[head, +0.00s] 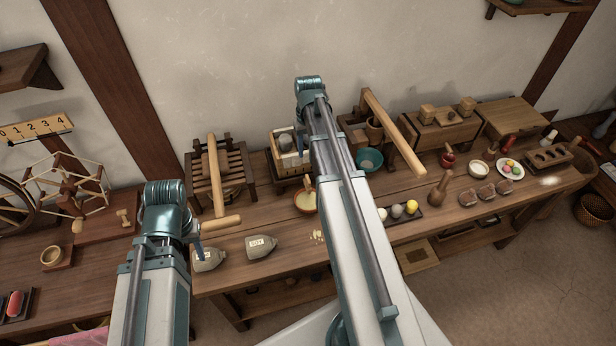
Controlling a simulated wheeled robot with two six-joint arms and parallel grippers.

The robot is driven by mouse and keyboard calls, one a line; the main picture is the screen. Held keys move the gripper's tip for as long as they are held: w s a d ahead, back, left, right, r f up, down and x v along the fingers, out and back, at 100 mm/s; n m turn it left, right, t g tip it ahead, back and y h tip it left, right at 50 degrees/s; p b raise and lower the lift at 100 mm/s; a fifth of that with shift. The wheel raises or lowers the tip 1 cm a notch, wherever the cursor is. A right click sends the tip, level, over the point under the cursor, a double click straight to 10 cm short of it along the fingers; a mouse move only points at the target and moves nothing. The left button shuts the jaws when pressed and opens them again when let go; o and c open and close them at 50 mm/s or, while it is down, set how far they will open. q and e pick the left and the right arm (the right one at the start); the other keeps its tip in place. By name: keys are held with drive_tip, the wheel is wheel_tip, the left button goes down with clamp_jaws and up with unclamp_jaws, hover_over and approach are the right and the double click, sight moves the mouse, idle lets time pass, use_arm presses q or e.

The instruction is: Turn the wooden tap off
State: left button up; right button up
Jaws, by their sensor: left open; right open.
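I cannot make out the wooden tap for certain. A small pale wooden piece with a crosswise top (124,217) stands on a board at the left; I cannot tell whether it is the tap.
The slatted press (232,163) and a lever press (393,132) stand on the long bench (285,232). A spinning wheel (14,208) stands at left.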

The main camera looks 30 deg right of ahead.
sight(308, 179)
wheel_tip(308, 179, down, 14)
drive_tip(key=b, duration=1.4)
drive_tip(key=shift+r, duration=0.1)
clamp_jaws()
